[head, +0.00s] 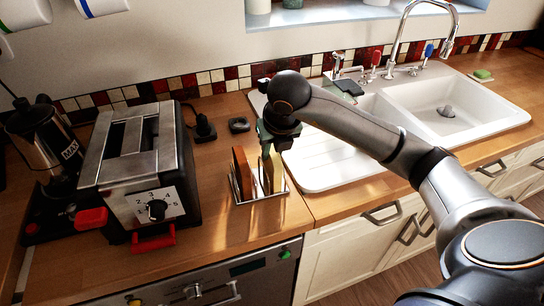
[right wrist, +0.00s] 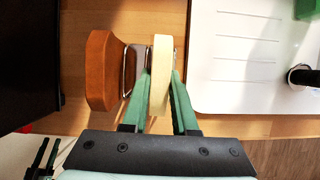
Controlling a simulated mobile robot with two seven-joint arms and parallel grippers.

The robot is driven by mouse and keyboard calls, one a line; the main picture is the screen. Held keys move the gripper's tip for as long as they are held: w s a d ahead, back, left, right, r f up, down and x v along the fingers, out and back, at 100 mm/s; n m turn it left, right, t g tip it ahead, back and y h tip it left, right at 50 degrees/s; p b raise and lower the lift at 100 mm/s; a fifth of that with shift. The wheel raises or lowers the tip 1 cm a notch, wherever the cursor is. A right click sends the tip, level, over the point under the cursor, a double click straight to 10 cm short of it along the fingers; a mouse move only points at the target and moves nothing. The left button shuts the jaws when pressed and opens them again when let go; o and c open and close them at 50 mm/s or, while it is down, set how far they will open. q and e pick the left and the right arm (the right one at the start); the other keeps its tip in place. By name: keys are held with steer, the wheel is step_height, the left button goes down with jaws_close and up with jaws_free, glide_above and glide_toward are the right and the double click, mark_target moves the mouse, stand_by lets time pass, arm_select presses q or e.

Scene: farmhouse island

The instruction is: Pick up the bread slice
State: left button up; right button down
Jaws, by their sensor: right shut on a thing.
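A pale bread slice (head: 276,172) stands on edge in a small wire rack (head: 240,198) on the wooden counter. My right gripper (head: 270,142) reaches down over it from the right. In the right wrist view its green fingers (right wrist: 162,80) are shut on the pale slice (right wrist: 163,52), one on each side. The slice still appears to be within the rack. A brown slice-shaped piece (head: 243,172) stands at the left of the rack, apart from the fingers; it also shows in the right wrist view (right wrist: 102,70). Dark prongs at that view's lower left may be my left gripper (right wrist: 44,158).
A white sink (head: 325,160) lies close on the right. A plug (head: 204,128) sits behind the rack. Bare counter lies in front of the rack.

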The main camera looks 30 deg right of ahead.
steer(key=shift+r, duration=0.5)
step_height(320, 180, up, 2)
steer(key=shift+r, duration=0.15)
steer(key=s+a+r+p, duration=0.2)
steer(key=s+a+r, duration=0.4)
steer(key=s+r, duration=0.3)
steer(key=s, duration=0.3)
steer(key=shift+s+a+r, duration=0.15)
steer(key=shift+a+r, duration=0.2)
